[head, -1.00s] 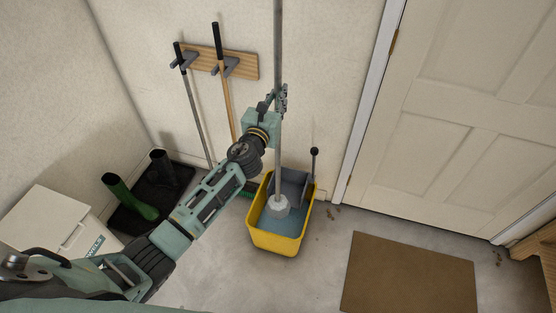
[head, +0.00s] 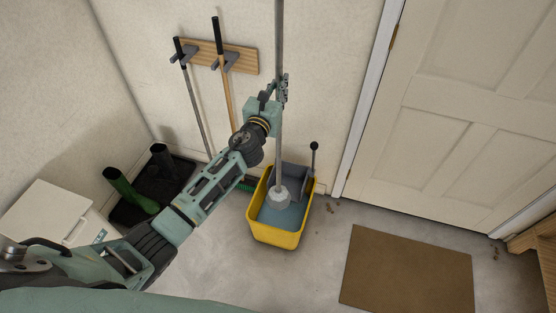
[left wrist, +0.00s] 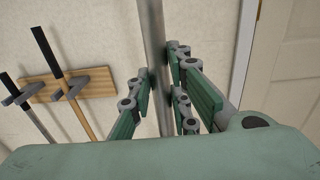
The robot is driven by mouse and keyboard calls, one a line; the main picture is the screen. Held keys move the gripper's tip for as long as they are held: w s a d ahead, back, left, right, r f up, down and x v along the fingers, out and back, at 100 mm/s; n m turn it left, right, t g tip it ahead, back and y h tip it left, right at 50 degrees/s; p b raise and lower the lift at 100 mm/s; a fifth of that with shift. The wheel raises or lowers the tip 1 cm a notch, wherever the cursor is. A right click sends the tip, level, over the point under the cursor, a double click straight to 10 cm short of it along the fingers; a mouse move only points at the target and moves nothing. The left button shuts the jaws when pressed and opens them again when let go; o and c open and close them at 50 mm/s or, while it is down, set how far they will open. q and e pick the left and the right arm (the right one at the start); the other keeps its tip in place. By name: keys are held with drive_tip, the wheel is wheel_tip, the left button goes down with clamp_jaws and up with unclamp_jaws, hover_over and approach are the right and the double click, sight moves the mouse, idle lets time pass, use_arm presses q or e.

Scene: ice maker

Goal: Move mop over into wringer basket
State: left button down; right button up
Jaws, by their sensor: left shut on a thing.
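The mop has a long grey pole (head: 279,140) and a pale, blocky head (head: 279,197), and stands nearly upright. Its head shows over the blue water in the yellow bucket (head: 275,239), at the front edge of the grey wringer basket (head: 293,176). I cannot tell whether the head touches the water or the basket. My left gripper (head: 282,92) is shut on the pole, well above the bucket. In the left wrist view, the gripper's fingers (left wrist: 163,95) sit on both sides of the pole (left wrist: 156,50). My right gripper is not in view.
The wringer's lever (head: 314,160) sticks up at the bucket's right. A wooden rack (head: 240,62) with two long-handled tools hangs behind on the left. Boots (head: 128,190) stand on a black tray. A brown mat (head: 408,270) lies before the white door (head: 470,110).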

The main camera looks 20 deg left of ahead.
use_arm(q)
drive_tip(key=w+b, duration=1.2)
drive_tip(key=w, duration=0.4)
drive_tip(key=shift+w+d+r, duration=0.25)
drive_tip(key=shift+w+d, duration=0.1)
idle(0.6)
drive_tip(key=shift+s+f, duration=0.1)
idle(0.4)
